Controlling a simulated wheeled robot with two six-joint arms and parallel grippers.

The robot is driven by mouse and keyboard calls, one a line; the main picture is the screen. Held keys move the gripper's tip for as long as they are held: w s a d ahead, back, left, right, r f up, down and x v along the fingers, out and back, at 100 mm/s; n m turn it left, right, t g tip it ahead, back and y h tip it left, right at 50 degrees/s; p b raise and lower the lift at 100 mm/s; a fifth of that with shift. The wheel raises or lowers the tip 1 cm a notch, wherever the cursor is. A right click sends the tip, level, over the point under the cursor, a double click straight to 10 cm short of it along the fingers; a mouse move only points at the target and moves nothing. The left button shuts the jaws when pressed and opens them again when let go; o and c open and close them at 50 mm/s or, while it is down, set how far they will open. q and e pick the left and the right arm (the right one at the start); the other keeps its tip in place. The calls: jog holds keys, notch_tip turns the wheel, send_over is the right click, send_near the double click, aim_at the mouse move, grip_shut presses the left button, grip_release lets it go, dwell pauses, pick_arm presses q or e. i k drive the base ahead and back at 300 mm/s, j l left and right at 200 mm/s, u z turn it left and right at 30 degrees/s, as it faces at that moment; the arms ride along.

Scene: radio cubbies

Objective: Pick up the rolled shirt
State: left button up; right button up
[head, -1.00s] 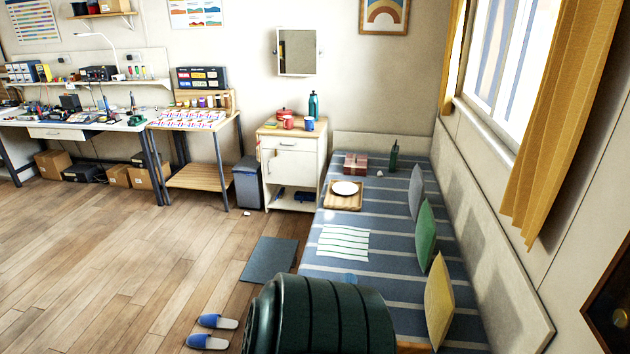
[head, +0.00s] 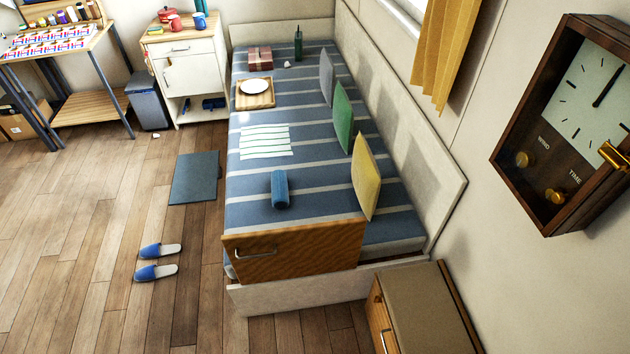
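A blue rolled cloth, which looks like the rolled shirt (head: 280,189), lies on the striped bed (head: 252,205) near its foot end. It is to the left of the yellow pillow and behind a wooden panel with a handle. It lies apart from the things around it. Neither of my grippers is in view.
A wooden panel with a metal handle (head: 294,252) stands at the bed's foot. A yellow pillow (head: 366,176), a green pillow (head: 343,116), a striped cloth (head: 265,141) and a tray (head: 255,101) with a plate are on the bed. A cabinet (head: 425,305) stands front right. Floor at left is mostly clear.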

aim_at(281, 199)
jog(key=u, duration=0.4)
jog(key=z, duration=0.85)
jog(key=j+z, duration=0.3)
jog(key=k+j+z, duration=0.1)
jog(key=j+z, duration=0.2)
jog(key=j, duration=0.2)
jog(key=k+j+z, duration=0.1)
jog(key=j+z, duration=0.2)
jog(key=k+j+z, duration=0.15)
jog(key=j+z, duration=0.15)
jog(key=j, duration=0.15)
jog(key=k+j+z, duration=0.4)
jog(key=j+z, duration=0.2)
jog(key=k+j+z, duration=0.15)
jog(key=k+j, duration=1.25)
